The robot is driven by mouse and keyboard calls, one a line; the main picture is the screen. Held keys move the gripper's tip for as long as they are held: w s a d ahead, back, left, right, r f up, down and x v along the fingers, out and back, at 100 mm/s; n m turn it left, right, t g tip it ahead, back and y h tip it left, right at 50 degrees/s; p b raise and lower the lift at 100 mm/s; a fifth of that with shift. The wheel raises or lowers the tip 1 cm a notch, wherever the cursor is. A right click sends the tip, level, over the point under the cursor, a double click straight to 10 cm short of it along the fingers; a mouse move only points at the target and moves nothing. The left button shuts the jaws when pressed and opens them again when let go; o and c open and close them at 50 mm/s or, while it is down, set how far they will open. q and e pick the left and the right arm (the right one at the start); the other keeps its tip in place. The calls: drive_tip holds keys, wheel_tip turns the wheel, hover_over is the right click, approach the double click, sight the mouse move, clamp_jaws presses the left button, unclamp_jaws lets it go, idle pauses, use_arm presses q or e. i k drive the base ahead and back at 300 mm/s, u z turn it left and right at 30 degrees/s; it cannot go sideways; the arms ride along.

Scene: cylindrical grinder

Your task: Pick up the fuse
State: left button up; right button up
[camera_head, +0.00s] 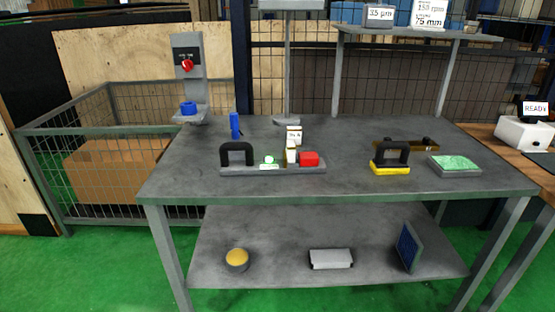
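No item can be named as the fuse with certainty at this size. A small white block with dark marks (294,134) stands near the middle of the grey table (360,190). A second white and brown block (291,153) is just in front of it, at a grey base plate (272,171). The plate also bears a black handle (237,147), a small green and white part (269,162) and a red block (309,159). A blue cylinder (235,124) stands upright behind the handle. Neither of my grippers is in view.
A yellow-based part with a black handle (390,168) and a green-topped block (455,162) are on the table's right. The lower shelf (285,240) holds a yellow dome (237,257). A wire cage (100,190) stands left. The table's front is clear.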

sight(290, 145)
drive_tip(key=u, duration=0.95)
drive_tip(key=i, duration=0.95)
drive_tip(key=z, duration=0.9)
